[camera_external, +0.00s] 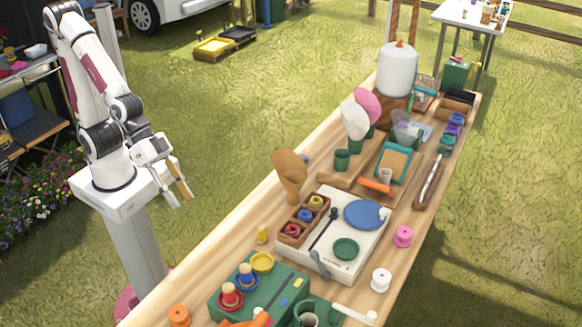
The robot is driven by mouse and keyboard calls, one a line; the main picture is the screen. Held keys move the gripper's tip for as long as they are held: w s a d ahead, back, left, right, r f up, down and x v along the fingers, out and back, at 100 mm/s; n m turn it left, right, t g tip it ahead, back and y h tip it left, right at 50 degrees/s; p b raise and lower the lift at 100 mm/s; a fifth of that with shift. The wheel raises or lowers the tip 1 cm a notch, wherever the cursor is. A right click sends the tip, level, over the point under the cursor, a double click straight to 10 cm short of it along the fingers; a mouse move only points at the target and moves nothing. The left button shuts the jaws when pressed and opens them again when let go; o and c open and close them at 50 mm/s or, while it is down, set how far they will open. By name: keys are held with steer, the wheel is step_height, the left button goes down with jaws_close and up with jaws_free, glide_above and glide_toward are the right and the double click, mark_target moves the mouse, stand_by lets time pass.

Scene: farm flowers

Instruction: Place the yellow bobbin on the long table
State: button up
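The long wooden table (222,257) runs from the bottom left to the upper right. No yellow bobbin shaped like the loose pink, white and orange ones can be made out. A small yellow piece (262,235) stands on the table's left side. Another yellow piece (316,202) sits in a wooden compartment box. I cannot tell whether either is the yellow bobbin. My gripper (176,196) hangs in the air left of the table, pointing down. Its fingers look apart, with tan pads, and nothing is clearly seen between them.
A pink bobbin (403,237), a white bobbin (381,279) and an orange bobbin (178,315) stand on the table. A green box (262,306), a white board (328,253) and a wooden hand form (289,173) take up space. Bare wood shows along the left edge.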

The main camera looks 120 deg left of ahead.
steer(key=s+a+r+m+g, duration=0.1)
steer(key=s+a+r, duration=0.2)
steer(key=s, duration=0.6)
steer(key=s+a+r+m+g+y, duration=0.1)
steer(key=s+a+r, duration=0.2)
steer(key=s, duration=0.7)
steer(key=shift+r+m+g, duration=0.35)
steer(key=shift+m+g, duration=0.05)
